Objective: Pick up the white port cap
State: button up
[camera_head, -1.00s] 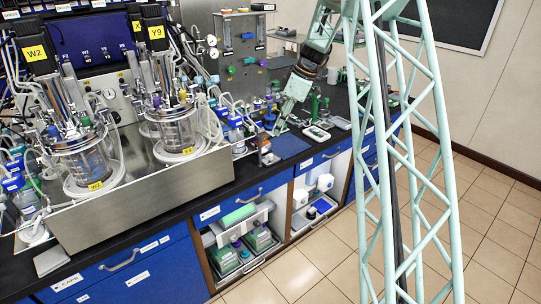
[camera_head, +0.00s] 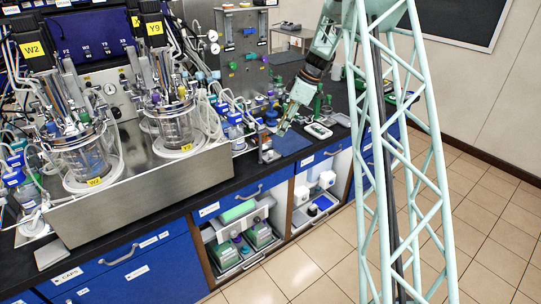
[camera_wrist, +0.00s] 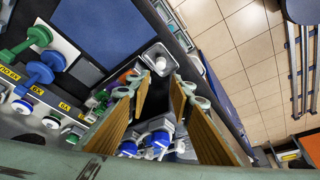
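A small white round piece (camera_wrist: 160,63), which looks like the white port cap, sits on a pale square holder at the top centre of the wrist view. In the head view a small upright stand (camera_head: 267,151) is at the bench's front edge; the cap is too small to make out there. My gripper (camera_wrist: 160,90) is open, with its two fingers spread below the cap in the wrist view and nothing between the tips. In the head view my gripper (camera_head: 284,130) is above the bench, close to the stand and the blue mat.
The blue mat (camera_head: 292,143) lies right of the stand. Blue-capped bottles (camera_wrist: 158,145) show beneath the fingers. Two glass bioreactors (camera_head: 172,122) stand left. Tiled floor (camera_head: 455,215) is clear.

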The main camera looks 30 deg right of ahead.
send_over(270, 152)
jog(key=s+d, duration=0.1)
jog(key=d, duration=0.1)
jog(key=shift+f+b, duration=0.3)
jog(key=shift+f, duration=3.35)
jog(key=shift+x, duration=2.6)
jog(key=shift+s+d, duration=0.1)
jog(key=shift+d, duration=0.05)
jog(key=shift+c, duration=0.4)
jog(key=c, duration=0.4)
jog(key=shift+r, duration=0.1)
